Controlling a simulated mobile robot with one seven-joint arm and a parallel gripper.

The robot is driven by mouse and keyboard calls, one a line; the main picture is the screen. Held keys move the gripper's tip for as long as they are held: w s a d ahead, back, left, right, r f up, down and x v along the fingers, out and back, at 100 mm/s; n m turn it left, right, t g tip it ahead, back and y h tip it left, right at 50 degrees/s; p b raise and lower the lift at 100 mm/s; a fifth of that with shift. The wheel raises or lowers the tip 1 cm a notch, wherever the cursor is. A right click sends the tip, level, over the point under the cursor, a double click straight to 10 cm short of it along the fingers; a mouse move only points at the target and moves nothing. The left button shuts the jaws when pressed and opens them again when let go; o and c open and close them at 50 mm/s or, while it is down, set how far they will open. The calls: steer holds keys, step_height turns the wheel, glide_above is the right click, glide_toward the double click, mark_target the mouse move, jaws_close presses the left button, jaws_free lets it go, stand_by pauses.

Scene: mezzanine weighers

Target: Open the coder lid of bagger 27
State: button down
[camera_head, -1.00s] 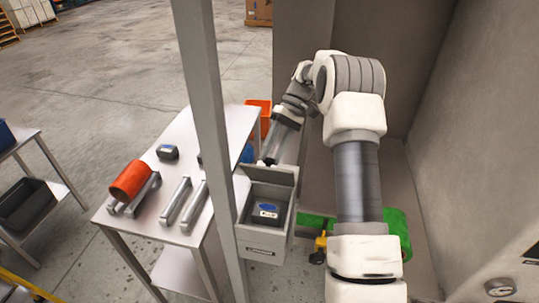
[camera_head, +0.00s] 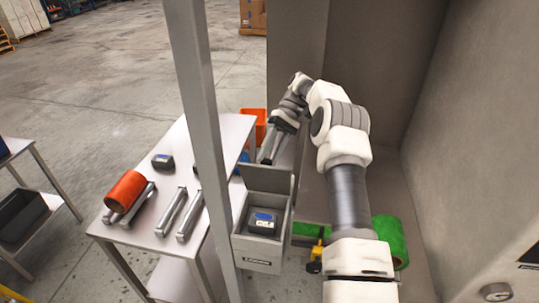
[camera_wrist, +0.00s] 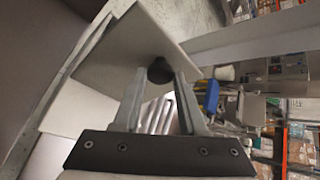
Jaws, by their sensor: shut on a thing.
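The grey coder box (camera_head: 258,254) stands just right of the grey post. Its lid (camera_head: 266,178) is raised at the back, close to upright, so the inside is open to view. A dark unit (camera_head: 263,222) with a blue and white label sits inside. My gripper (camera_head: 267,158) is behind the lid's upper edge. In the wrist view my gripper (camera_wrist: 159,78) is shut on a round black knob (camera_wrist: 159,69) on the pale lid panel (camera_wrist: 122,48). The bagger's number is not readable.
A steel table (camera_head: 150,222) on the left holds an orange roll (camera_head: 126,190), metal bars and a small dark device (camera_head: 162,161). The grey post (camera_head: 205,140) stands between table and arm. A green roll (camera_head: 389,240) lies low on the right, near a wall.

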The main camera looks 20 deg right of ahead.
steer(key=shift+c, duration=2.3)
jaws_free()
steer(key=shift+s, duration=0.1)
